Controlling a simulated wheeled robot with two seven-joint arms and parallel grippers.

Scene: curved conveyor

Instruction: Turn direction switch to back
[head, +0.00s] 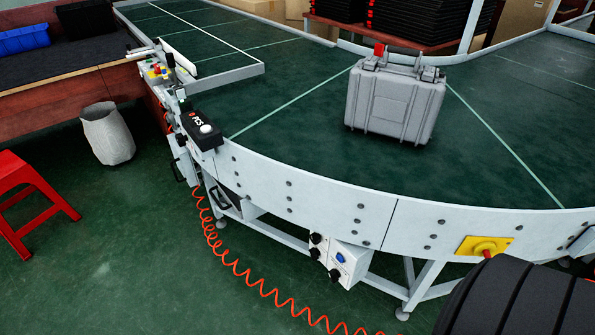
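A white control box (345,262) hangs below the conveyor's outer side wall, near the lower middle of the head view. It carries a blue button (340,258) and several small black knobs, one of them a lower knob (335,275). The knobs are too small to tell which is the direction switch or which way it points. A yellow plate with a red rotary handle (484,248) sits on the side wall at the right. Neither gripper shows in the view.
A grey hard case (396,103) stands on the green curved conveyor belt (290,150). A coiled orange hose (240,272) hangs to the floor below the conveyor. A red stool (28,190) and grey bin (107,134) stand left. A black ribbed shape fills the lower right corner.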

